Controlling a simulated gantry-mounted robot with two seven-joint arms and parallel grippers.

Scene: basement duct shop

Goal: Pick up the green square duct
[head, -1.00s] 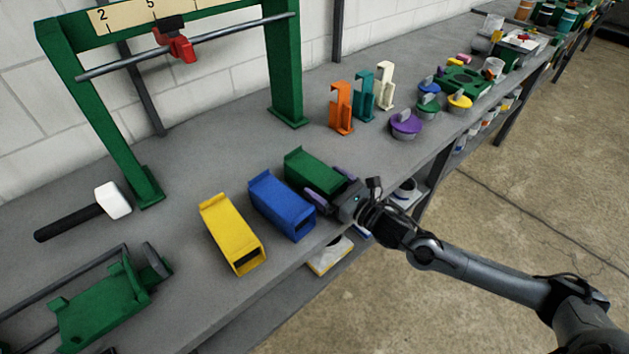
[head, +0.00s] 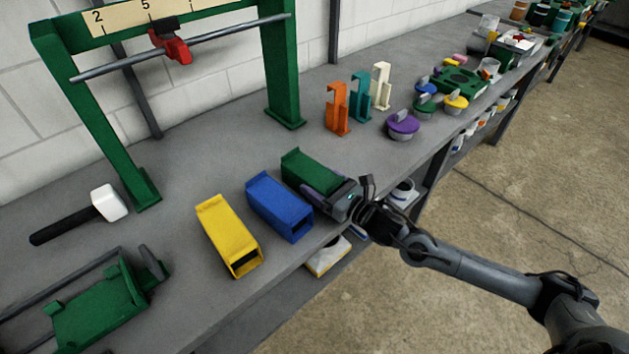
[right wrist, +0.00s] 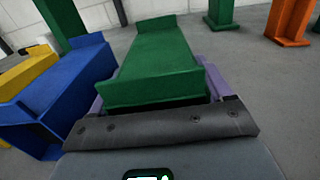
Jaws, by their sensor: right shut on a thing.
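The green square duct (head: 306,168) lies on the grey workbench, the rightmost of a row of three ducts. My right gripper (head: 328,188) is shut on its near end, with a purple finger along each side. In the right wrist view the green duct (right wrist: 160,62) runs away from the gripper (right wrist: 155,92), between its fingers. The duct appears to rest on the bench; I cannot tell whether it is lifted at all. My left gripper is not in view.
A blue duct (head: 279,206) lies close beside the green one on the left, then a yellow duct (head: 228,236). An orange bracket (head: 337,108) and a purple-lidded item (head: 402,126) stand to the right.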

